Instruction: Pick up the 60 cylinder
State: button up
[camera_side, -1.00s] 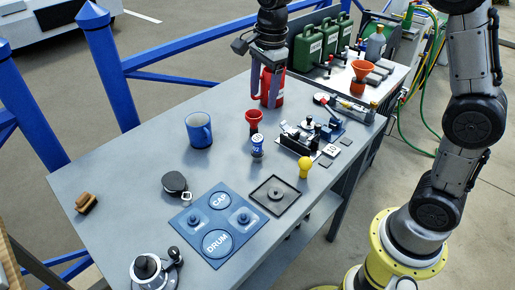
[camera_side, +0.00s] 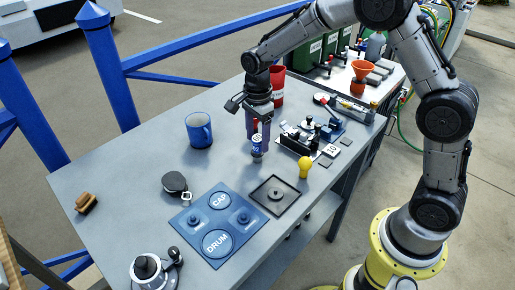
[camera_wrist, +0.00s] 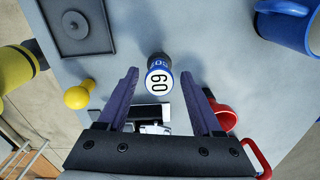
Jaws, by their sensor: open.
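The 60 cylinder (camera_wrist: 159,82) is a small white and blue cylinder standing upright, with "60" on its top face in the wrist view. In the side view the cylinder (camera_side: 257,152) stands on the grey bench. My gripper (camera_side: 258,137) points down just above it, fingers open. In the wrist view the gripper (camera_wrist: 160,76) has one finger to each side of the cylinder's top, with clear gaps. I cannot tell whether the tips are below its top.
A yellow knob (camera_side: 305,167), a black square tray (camera_side: 275,195) and a small machine (camera_side: 300,138) are nearby. A blue mug (camera_side: 199,130) stands to the left. The bench's left part is mostly clear.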

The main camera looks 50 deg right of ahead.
aim_at(258, 149)
jog(key=shift+f, duration=2.3)
grip_shut()
